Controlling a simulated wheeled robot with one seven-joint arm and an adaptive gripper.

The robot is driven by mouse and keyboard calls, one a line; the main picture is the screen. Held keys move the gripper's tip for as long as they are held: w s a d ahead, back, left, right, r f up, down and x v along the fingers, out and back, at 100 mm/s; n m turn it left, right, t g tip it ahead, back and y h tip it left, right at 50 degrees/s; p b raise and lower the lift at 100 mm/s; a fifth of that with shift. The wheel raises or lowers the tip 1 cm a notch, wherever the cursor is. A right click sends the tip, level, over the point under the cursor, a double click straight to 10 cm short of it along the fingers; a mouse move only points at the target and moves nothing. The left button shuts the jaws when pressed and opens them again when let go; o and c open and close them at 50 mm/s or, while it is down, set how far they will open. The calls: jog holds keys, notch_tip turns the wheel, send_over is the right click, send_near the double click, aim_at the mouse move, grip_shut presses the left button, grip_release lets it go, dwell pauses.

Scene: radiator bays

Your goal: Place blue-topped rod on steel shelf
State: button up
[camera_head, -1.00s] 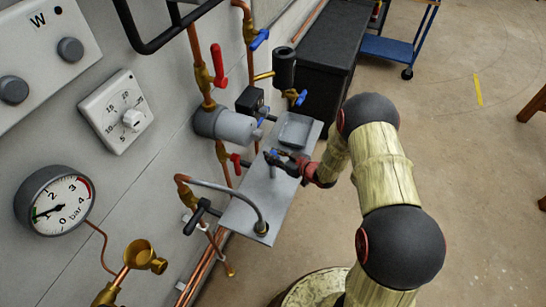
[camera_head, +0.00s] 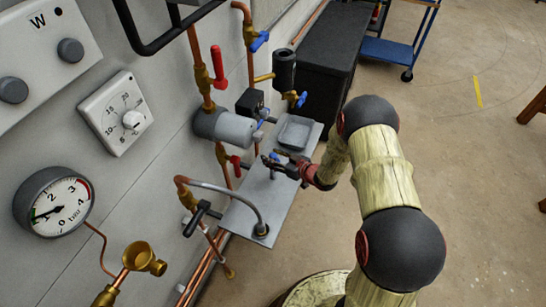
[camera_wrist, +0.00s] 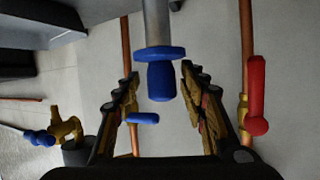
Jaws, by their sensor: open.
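The blue-topped rod (camera_wrist: 160,65) is a thin grey rod with a blue collar and blue cap. In the head view its grey shaft (camera_head: 272,174) appears to stand upright on the steel shelf (camera_head: 247,208), its top partly hidden by my gripper. My gripper (camera_head: 275,159) is open beside the rod's top. In the wrist view, which looks upside down, the blue cap lies between the spread fingers of my gripper (camera_wrist: 160,98), with a gap on both sides. The rod's foot is outside the wrist view.
A grey tray (camera_head: 295,132) sits at the shelf's far end. A bent grey hose (camera_head: 235,190) meets the near end. Copper pipes, a grey cylinder (camera_head: 230,129) and a red-handled valve (camera_wrist: 257,95) crowd the wall side. Open floor lies right of the shelf.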

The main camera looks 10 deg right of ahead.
jog(key=shift+r, duration=0.2)
jog(key=p+v, duration=0.3)
jog(key=v, duration=0.9)
jog(key=w+d+r+h, duration=0.4)
jog(key=w+d+r, duration=0.1)
jog(key=r, duration=0.5)
jog(key=s+d+r+m+g+h, duration=0.1)
jog(key=s+r+m+h, duration=0.1)
jog(key=r, duration=0.5)
jog(key=s+d+r+m+h, duration=0.1)
jog(key=s+d+r+h, duration=0.15)
jog(key=r, duration=0.45)
jog(key=s+a+r+m+g, duration=0.1)
jog(key=s+a+r, duration=0.2)
jog(key=s, duration=0.6)
jog(key=s+a+r+m+g+y, duration=0.1)
jog(key=s+a+r, duration=0.3)
jog(key=s, duration=0.6)
jog(key=s+a+r+m+g, duration=0.1)
jog(key=s+a+r, duration=0.3)
jog(key=s, duration=0.5)
jog(key=shift+s+a+g, duration=0.15)
jog(key=shift+a+g, duration=0.25)
jog(key=shift+g, duration=0.5)
jog(key=shift+r, duration=0.15)
jog(key=shift+c, duration=0.4)
